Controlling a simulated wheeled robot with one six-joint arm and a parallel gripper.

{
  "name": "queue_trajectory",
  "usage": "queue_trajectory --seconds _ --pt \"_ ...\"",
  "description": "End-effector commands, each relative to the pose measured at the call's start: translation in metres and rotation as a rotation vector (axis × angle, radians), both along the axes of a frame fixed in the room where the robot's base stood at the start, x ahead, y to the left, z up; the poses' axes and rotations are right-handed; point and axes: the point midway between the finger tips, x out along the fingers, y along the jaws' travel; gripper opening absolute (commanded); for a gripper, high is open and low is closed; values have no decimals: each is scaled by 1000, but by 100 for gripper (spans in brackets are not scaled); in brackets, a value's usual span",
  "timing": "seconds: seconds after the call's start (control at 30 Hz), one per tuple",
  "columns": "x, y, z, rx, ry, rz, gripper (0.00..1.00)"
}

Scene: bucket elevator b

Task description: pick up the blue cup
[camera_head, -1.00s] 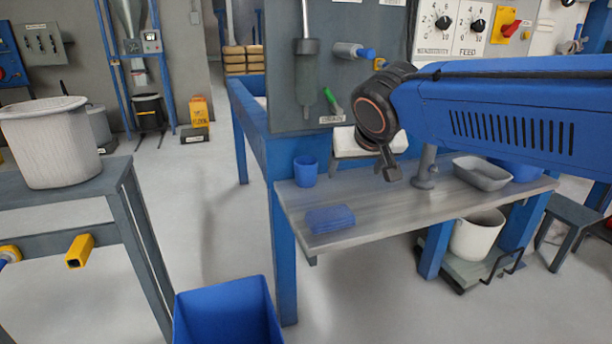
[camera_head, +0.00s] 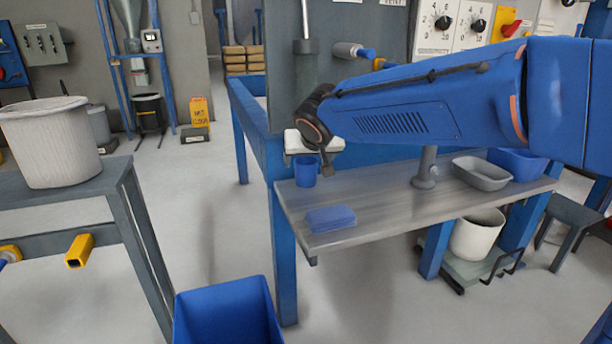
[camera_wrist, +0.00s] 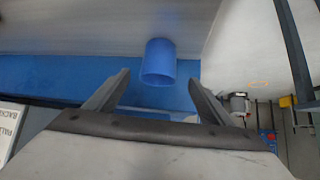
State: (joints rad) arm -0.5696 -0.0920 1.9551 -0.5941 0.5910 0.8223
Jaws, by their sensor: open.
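The blue cup (camera_head: 306,171) stands at the left back corner of the grey metal shelf (camera_head: 380,202) in the head view. In the wrist view the cup (camera_wrist: 158,62) lies ahead of and between my two spread fingers, beyond their tips. My gripper (camera_head: 328,168) is just to the right of the cup in the head view. Its fingers (camera_wrist: 158,80) are open with nothing between them in the wrist view. I cannot tell the exact gap between the fingertips and the cup.
A metal post (camera_head: 425,168) and a grey tray (camera_head: 481,173) stand farther right. A blue bin (camera_head: 228,312) is on the floor below left. A blue frame is behind the shelf.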

Motion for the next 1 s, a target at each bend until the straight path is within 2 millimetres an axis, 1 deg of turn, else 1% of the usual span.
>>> queue_trajectory --seconds 0.03,0.13,0.43,0.73,0.83,1.0 --pt "6 0 -6 -2 2 -1 75" --pt "13 1 -13 -1 1 -1 75" --pt "24 2 -22 -1 1 -1 75" --pt "54 4 -47 -1 2 -1 75" --pt "57 5 -49 -1 1 -1 75" --pt "57 5 -49 0 0 0 75"
